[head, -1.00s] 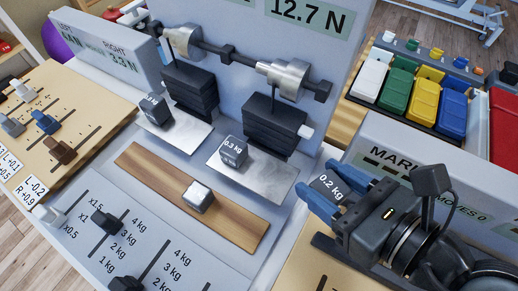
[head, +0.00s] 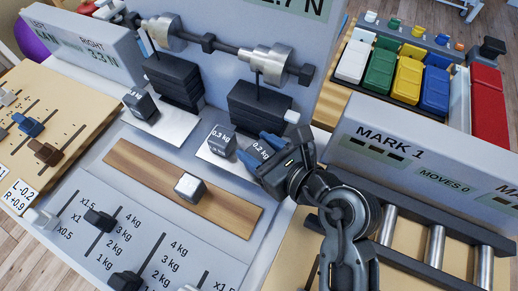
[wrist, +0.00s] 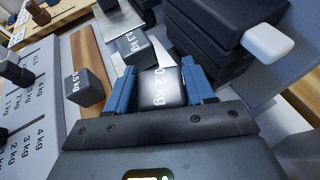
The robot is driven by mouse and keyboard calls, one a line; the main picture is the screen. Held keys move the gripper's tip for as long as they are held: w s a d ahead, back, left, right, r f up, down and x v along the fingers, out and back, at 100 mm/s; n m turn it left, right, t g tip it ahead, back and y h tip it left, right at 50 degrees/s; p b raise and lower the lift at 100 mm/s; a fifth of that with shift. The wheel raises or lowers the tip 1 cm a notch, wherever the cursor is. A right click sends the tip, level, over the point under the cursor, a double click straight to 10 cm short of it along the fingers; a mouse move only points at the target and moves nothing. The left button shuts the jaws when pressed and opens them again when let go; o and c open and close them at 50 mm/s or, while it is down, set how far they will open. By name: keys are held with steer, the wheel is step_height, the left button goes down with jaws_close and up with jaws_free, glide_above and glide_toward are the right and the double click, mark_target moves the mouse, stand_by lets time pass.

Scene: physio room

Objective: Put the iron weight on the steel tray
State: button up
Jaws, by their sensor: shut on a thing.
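My gripper (head: 266,150) is shut on a dark cube weight marked 0.2 kg (head: 257,152). The weight also shows between the blue fingers in the wrist view (wrist: 161,90). It is at the right steel tray (head: 204,152), just right of a dark cube marked 0.3 kg (head: 221,140) that stands on that tray. I cannot tell whether the held weight touches the tray; my gripper hides part of it. The left steel tray (head: 172,130) bears another dark cube (head: 140,104).
A cube with a pale top (head: 190,187) sits on the wooden strip (head: 150,172) in front of the trays. Black plate stacks (head: 258,108) rise behind the trays, under a dark beam (head: 225,52). A MARK 1 panel (head: 385,150) and rollers (head: 433,250) are at the right.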

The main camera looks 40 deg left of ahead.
steer(key=shift+f, duration=0.6)
steer(key=o, duration=0.9)
steer(key=shift+f, duration=0.15)
steer(key=shift+d+r, duration=0.15)
steer(key=shift+r, duration=0.05)
steer(key=v, duration=1.1)
steer(key=shift+d+b, duration=0.3)
steer(key=shift+d, duration=0.05)
steer(key=shift+s+r, duration=0.1)
steer(key=shift+s, duration=0.05)
